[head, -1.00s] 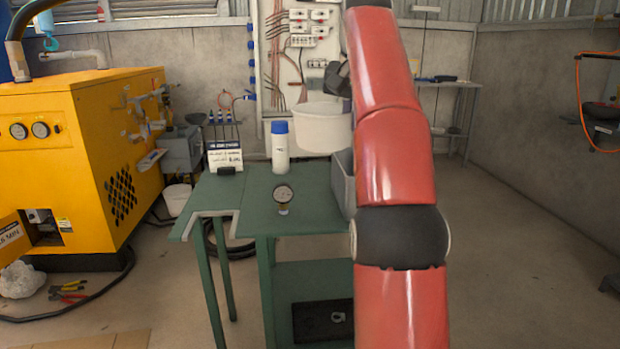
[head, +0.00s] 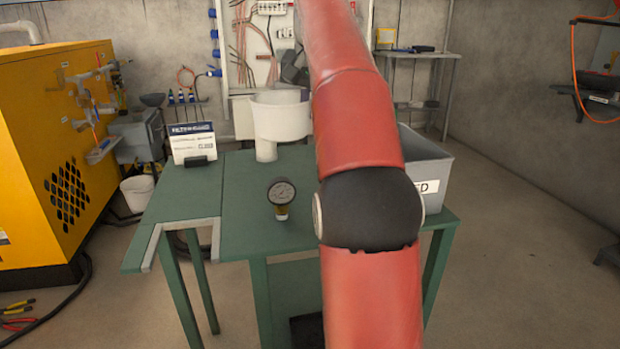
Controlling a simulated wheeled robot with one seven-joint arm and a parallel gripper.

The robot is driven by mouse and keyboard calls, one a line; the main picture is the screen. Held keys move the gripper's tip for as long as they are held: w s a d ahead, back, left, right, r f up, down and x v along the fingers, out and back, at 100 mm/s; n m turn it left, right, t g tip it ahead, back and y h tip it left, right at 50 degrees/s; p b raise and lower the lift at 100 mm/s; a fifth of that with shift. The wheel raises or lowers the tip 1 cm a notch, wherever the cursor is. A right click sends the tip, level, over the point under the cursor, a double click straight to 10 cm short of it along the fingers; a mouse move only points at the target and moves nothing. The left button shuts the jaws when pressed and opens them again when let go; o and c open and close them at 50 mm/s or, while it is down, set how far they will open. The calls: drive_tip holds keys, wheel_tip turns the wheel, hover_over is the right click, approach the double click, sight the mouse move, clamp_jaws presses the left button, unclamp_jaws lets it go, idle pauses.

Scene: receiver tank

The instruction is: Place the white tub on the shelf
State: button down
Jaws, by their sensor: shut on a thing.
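The white tub (head: 281,118) is a round, open-topped container, upright and seen above the back of the green table. My gripper (head: 298,78) is shut on it at its far right rim, partly hidden by the tub and my red arm. A shelf rack (head: 418,54) stands against the back wall at the right, with an upper and a lower board. The green table also has a low shelf (head: 284,290), mostly hidden behind my arm. I cannot tell which shelf is meant.
On the green table (head: 235,225) are a pressure gauge (head: 282,196), a sign (head: 192,143), a white bottle (head: 266,151) mostly covered by the tub, and a grey bin (head: 428,165) at the right. A yellow machine (head: 50,150) stands left.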

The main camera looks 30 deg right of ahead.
wheel_tip(320, 180, down, 12)
drive_tip(key=b, duration=0.5)
drive_tip(key=shift+r, duration=0.1)
drive_tip(key=c, duration=1.6)
unclamp_jaws()
